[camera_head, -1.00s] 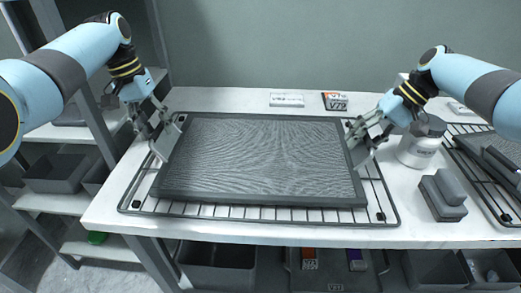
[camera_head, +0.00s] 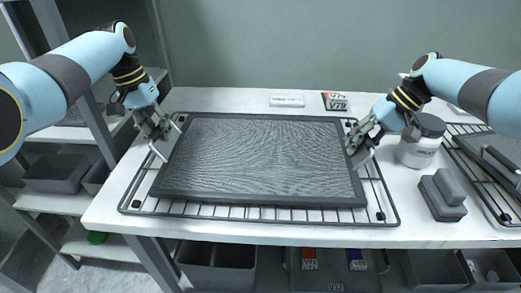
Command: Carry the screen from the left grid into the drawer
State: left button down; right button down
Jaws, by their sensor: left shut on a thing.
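The screen (camera_head: 262,160), a dark grey framed panel with a fine-lined face, lies flat over the left wire grid (camera_head: 250,212) on the white table. My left gripper (camera_head: 163,146) is shut on the screen's left edge, toward its far corner. My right gripper (camera_head: 357,150) is at the screen's right edge, with its fingers close to the frame; whether they are shut on it is hard to see. The drawer (camera_head: 335,275) appears to be the dark tray under the table, with its front at the bottom edge of the view.
To the right stand a lidded white jar (camera_head: 421,142), a grey block (camera_head: 443,194) and a second wire grid (camera_head: 483,170) with a dark panel. Small labelled boxes (camera_head: 335,101) lie at the back. Grey bins (camera_head: 217,265) sit below, and a shelf rack (camera_head: 62,203) stands left.

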pick_arm(q)
jog(key=shift+a+r, duration=0.2)
pick_arm(e)
jog(key=shift+d+r, duration=0.15)
jog(key=shift+d, duration=0.05)
